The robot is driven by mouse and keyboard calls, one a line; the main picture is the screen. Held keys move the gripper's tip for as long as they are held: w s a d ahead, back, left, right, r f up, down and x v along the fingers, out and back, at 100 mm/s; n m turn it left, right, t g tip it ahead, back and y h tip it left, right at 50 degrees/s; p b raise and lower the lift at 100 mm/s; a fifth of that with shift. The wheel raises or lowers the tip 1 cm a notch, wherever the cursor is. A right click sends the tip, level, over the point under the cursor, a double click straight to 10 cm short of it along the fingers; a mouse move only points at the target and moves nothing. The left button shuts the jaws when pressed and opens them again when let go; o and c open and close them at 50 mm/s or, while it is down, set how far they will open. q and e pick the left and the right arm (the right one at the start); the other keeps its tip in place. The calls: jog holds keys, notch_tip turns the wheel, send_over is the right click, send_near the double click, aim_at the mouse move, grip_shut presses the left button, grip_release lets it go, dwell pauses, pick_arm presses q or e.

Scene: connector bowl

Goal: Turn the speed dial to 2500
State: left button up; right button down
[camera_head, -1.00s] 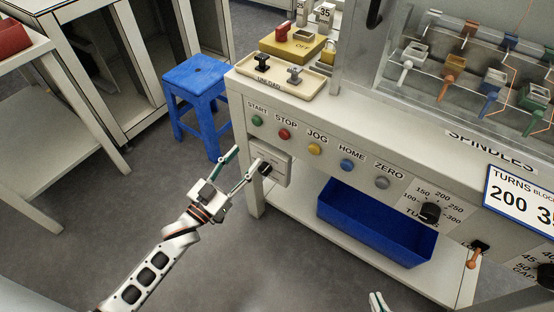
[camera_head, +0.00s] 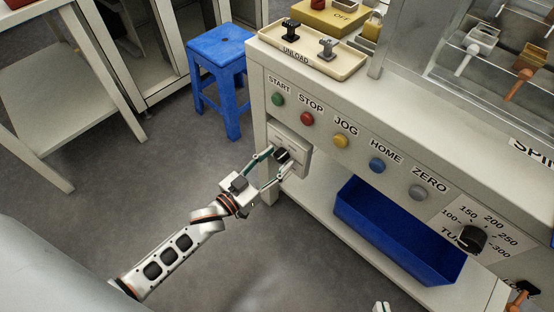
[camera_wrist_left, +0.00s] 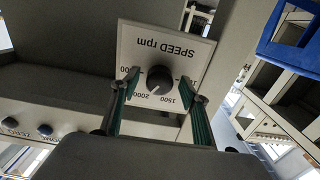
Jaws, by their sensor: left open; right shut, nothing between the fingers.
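The speed dial (camera_head: 283,155) is a black knob on a pale plate (camera_head: 302,150) at the left end of the bench front. In the left wrist view the dial (camera_wrist_left: 155,79) sits on the plate marked "SPEED rpm" (camera_wrist_left: 160,46), seen upside down. Its white mark points toward the 1500 and 2000 labels, nearer 2000; the exact reading is unclear. My left gripper (camera_head: 274,165) is open, with one green-padded finger on each side of the dial; contact is unclear. My right gripper (camera_head: 381,307) shows only as a tip at the bottom edge, shut and empty.
Start, stop, jog, home and zero buttons run along the bench front, with the start button (camera_head: 278,99) above the speed plate. A turns dial (camera_head: 473,238) sits further right. A blue bin (camera_head: 390,236) stands underneath. A blue stool (camera_head: 219,50) stands left of the bench.

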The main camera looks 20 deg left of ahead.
pick_arm(q)
jog(key=shift+w, duration=0.15)
pick_arm(e)
jog(key=shift+w+a+r, duration=0.1)
jog(key=shift+w+r, duration=0.05)
jog(key=shift+r, duration=0.05)
pick_arm(q)
jog(key=c, duration=1.1)
pick_arm(e)
jog(key=shift+w, duration=0.15)
